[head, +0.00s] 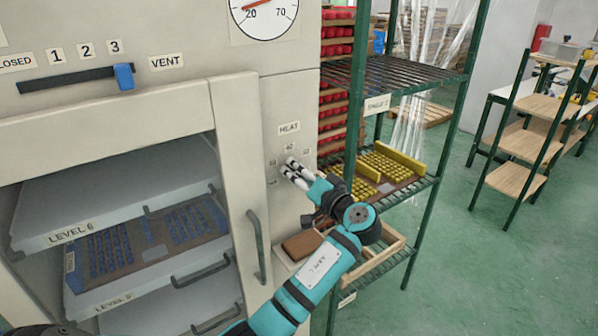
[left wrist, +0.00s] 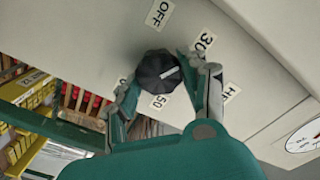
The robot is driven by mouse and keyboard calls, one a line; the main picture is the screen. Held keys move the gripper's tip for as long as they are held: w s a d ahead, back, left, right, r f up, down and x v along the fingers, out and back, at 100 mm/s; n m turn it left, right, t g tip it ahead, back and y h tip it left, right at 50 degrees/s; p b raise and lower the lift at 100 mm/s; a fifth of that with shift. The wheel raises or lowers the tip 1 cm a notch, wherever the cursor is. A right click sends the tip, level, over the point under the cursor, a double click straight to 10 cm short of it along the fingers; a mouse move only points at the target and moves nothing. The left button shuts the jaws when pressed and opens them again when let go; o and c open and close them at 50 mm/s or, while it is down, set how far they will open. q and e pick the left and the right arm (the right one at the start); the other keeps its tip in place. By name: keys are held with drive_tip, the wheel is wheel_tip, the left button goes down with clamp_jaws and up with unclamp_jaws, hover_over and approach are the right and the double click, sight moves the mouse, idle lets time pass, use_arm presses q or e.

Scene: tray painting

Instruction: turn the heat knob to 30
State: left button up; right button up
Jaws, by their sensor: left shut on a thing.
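The black heat knob (left wrist: 157,68) sits on the oven's pale front panel. The fingers of my left gripper (head: 296,172) are around it, one on each side, in the left wrist view, and are shut on it. A white mark on the knob's face points right, towards the right finger. The 30 label (left wrist: 204,42) is up and right of the knob, OFF (left wrist: 158,14) is above, and 50 (left wrist: 159,101) is below. The 40 label (head: 289,147) shows in the head view under the HEAT label (head: 289,128). The fingers hide the knob there. My right gripper is not in view.
A round dial (head: 262,12) with a red needle is above the knob. An oven door handle (head: 256,246) is left of my gripper. A green rack (head: 445,140) with yellow parts stands close on the right. Open floor (head: 480,270) lies beyond.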

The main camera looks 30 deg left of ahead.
use_arm(q)
drive_tip(key=shift+m, duration=0.3)
drive_tip(key=o, duration=1.2)
drive_tip(key=shift+d, duration=0.1)
drive_tip(key=v, duration=1.2)
drive_tip(key=shift+f, duration=0.1)
